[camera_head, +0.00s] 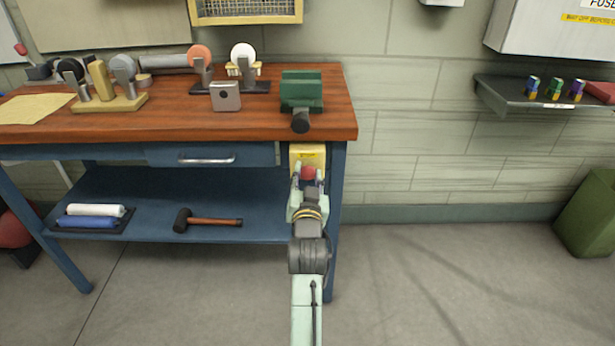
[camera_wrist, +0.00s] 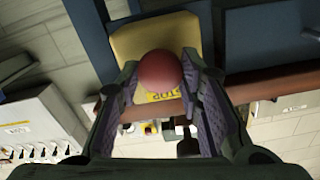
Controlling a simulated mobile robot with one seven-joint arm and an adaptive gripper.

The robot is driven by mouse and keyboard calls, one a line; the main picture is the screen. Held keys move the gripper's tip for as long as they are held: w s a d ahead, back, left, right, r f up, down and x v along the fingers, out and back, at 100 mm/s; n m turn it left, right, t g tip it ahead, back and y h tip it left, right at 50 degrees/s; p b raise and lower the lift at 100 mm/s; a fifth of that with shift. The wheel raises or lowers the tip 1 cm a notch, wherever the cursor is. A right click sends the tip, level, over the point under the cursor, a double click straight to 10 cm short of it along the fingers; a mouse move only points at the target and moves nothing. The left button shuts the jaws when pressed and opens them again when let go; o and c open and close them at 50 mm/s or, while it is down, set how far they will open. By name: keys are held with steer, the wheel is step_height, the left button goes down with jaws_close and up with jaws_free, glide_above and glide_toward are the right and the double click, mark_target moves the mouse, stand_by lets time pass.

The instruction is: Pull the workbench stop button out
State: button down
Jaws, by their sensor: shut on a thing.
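The red stop button (camera_head: 308,173) is a round mushroom head on a yellow box (camera_head: 307,152) under the right front corner of the workbench (camera_head: 240,125). My gripper (camera_head: 308,182) is in front of the box, with its fingers on either side of the button. In the wrist view the red button (camera_wrist: 160,70) sits between the fingertips of my gripper (camera_wrist: 160,84), and the fingers are closed on it. Behind it is the yellow box (camera_wrist: 128,42) with a label reading "TOP" in part. The button's stem is hidden behind its head.
A green vise (camera_head: 301,90) stands on the bench corner above the box. The blue bench leg (camera_head: 336,215) is just right of it. A mallet (camera_head: 208,220) lies on the lower shelf. A wall shelf (camera_head: 520,98) is at right.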

steer(key=shift+s, duration=1)
steer(key=c, duration=1.1)
jaws_free()
steer(key=shift+w, duration=0.1)
steer(key=s, duration=0.7)
steer(key=shift+s, duration=0.25)
